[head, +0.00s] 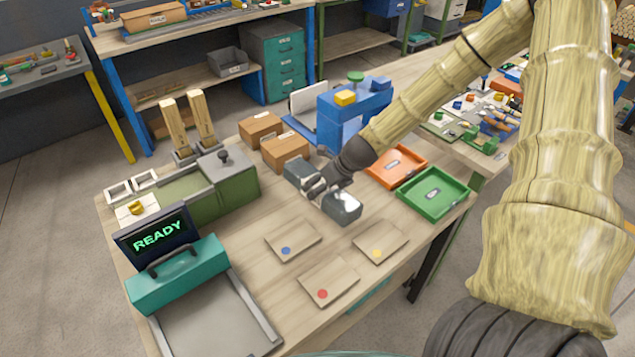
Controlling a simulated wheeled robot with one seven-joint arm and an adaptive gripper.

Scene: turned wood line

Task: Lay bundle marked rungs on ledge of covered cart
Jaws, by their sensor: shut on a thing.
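My gripper (324,190) is over the middle of the wooden workbench, shut on a dark grey block-like thing (342,207). Dark grey parts show on both sides of the fingers, and my gripper hides the middle. I cannot tell whether it is one long piece, whether it touches the bench, or whether it is the bundle marked rungs; no such marking is readable. I cannot make out a covered cart or its ledge in this view.
Nearby on the bench (225,238) are cardboard boxes (286,152), an orange tray (396,167), a green tray (432,194), a blue machine (352,112), a green machine (222,190) and a teal unit reading READY (178,275). Flat boards with coloured dots lie in front.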

